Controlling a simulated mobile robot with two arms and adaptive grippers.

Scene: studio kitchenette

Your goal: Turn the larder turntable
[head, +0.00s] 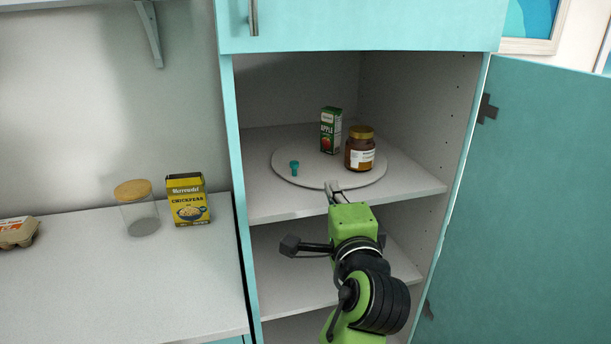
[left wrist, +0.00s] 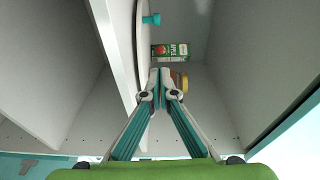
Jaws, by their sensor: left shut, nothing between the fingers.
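The larder turntable (head: 312,176) is a round white disc on the upper shelf of the open larder. A teal knob (head: 294,167) stands near its left front edge. An apple juice carton (head: 331,131) and a brown jar with a yellow lid (head: 360,150) stand upright on it. In the left wrist view the disc (left wrist: 142,50) shows nearly edge-on, with the knob (left wrist: 151,19), carton (left wrist: 172,51) and part of the jar (left wrist: 180,80). My left gripper (head: 332,186) is shut and empty at the disc's front edge, right of the knob. I cannot tell whether it touches.
The larder shelf (head: 420,180) has side walls close around the disc. The teal door (head: 540,200) stands open at right. The left counter (head: 120,285) holds a chickpea box (head: 187,200), a glass jar (head: 139,212) and an egg carton (head: 17,233).

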